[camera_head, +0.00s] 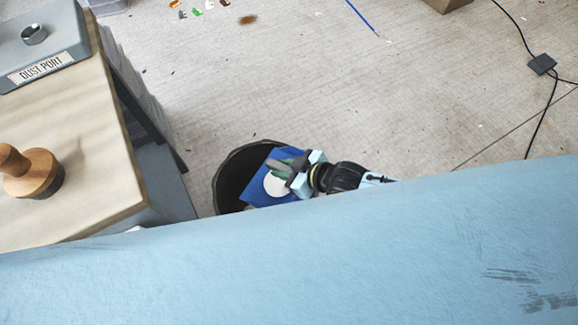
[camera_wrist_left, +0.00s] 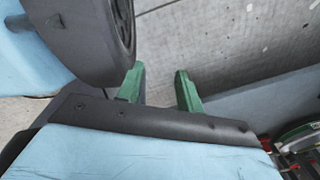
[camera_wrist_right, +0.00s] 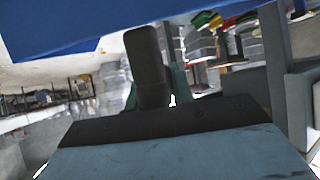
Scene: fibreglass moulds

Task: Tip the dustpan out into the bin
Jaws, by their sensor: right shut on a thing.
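A black round bin (camera_head: 228,180) stands on the floor beside the bench. The blue dustpan (camera_head: 258,190) is over the bin's mouth, tilted, with a pale round thing or patch on it; I cannot tell which. My right gripper (camera_head: 291,169) is shut on the dustpan's dark handle, at the bin's right side. In the right wrist view the blue pan (camera_wrist_right: 60,30) fills the top, and the dark handle (camera_wrist_right: 148,65) is between the fingers. My left gripper (camera_wrist_left: 160,88) shows only in its own wrist view, its green fingers apart and empty. The bin's inside is dark.
A wooden bench (camera_head: 90,150) at left holds a grey dust port box (camera_head: 45,50) and a wooden-handled tool (camera_head: 30,172). Black cable with a small box (camera_head: 541,64) lies at right. Scraps (camera_head: 197,12) and a blue stick (camera_head: 362,17) lie on the otherwise open floor.

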